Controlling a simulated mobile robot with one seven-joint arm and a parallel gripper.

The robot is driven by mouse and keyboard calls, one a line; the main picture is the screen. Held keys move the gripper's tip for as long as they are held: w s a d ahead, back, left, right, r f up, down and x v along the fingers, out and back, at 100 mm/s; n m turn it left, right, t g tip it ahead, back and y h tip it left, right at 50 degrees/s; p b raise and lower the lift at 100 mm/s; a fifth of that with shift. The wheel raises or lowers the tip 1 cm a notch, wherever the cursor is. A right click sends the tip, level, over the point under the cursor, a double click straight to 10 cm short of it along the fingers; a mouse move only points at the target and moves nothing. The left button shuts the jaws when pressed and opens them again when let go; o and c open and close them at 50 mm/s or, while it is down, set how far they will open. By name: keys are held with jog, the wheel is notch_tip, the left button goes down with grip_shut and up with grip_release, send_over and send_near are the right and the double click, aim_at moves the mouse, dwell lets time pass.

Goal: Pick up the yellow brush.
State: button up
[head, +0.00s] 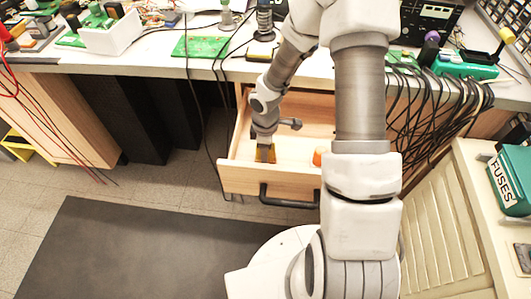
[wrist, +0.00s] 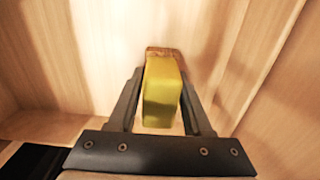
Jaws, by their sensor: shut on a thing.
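The yellow brush (wrist: 160,95) is between my gripper's two dark fingers in the wrist view. It is a yellow block with a brown strip at its far end. My gripper (wrist: 160,112) is shut on it. In the head view, my gripper (head: 265,150) reaches down into an open wooden drawer (head: 255,181), near its left front corner. The brush shows there as a small yellow patch (head: 271,154) beside the fingers. I cannot tell whether the brush touches the drawer floor.
An orange object (head: 319,156) lies in the drawer to the right of my gripper. The workbench (head: 150,62) above holds green boards and tools. Black cables (head: 425,110) hang at the right. A green FUSES box (head: 512,180) stands on the cream cabinet at far right.

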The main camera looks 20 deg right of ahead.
grip_shut()
dwell(1.0)
jog(key=shift+r, duration=0.45)
jog(key=r, duration=0.1)
jog(key=r+p, duration=0.2)
jog(key=r, duration=0.1)
jog(key=shift+s+d, duration=0.1)
jog(key=shift+d, duration=0.2)
jog(key=s+d+r+p, duration=0.3)
jog(key=s+d+r, duration=0.2)
jog(key=d, duration=0.4)
jog(key=shift+s+d+r, duration=0.25)
jog(key=shift+s+r, duration=0.15)
jog(key=shift+r, duration=0.15)
jog(key=shift+o, duration=2.1)
grip_release()
grip_shut()
